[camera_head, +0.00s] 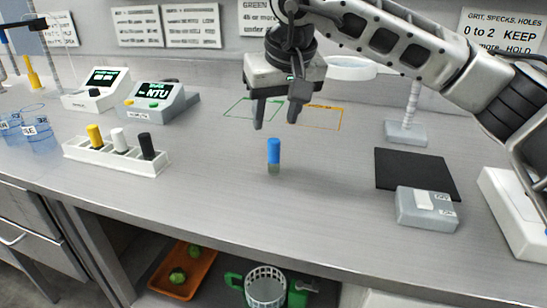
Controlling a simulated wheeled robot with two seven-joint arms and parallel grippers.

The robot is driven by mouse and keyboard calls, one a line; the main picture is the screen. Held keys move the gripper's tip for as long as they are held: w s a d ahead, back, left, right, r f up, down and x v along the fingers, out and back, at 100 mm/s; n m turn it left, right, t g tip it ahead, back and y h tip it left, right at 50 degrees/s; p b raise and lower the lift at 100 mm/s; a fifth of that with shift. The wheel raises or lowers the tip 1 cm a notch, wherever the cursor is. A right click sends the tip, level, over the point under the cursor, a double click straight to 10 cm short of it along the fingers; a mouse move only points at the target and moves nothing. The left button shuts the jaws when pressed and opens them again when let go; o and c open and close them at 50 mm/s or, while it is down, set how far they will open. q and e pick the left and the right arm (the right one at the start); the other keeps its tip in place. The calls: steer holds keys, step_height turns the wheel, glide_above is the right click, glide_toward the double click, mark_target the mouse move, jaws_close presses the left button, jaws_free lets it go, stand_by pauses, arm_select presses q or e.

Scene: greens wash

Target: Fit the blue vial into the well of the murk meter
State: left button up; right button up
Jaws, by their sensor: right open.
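The blue vial (274,151) has a blue cap and a clear lower part. It stands upright on the counter, near the middle of the view. My right gripper (277,117) is above it and slightly behind in the picture, fingers pointing down, open and empty. The fingers appear apart from the vial. The murk meter is likely the grey device with a green "NTU" display (160,100), at the left back of the counter. Its well cannot be made out. My left gripper is not in view.
A white rack (114,160) with yellow, white and black capped vials stands in front of the meter. Another display device (97,88) is beside it. A black mat (416,173), a grey switch box (427,208) and a magnifier stand (406,131) are at right. The front middle counter is clear.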

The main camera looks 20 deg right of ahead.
mark_target(274, 141)
steer(key=x, duration=0.5)
steer(key=shift+s+d+f, duration=0.1)
steer(key=shift+d+f, duration=0.2)
steer(key=shift+f, duration=0.45)
jaws_close()
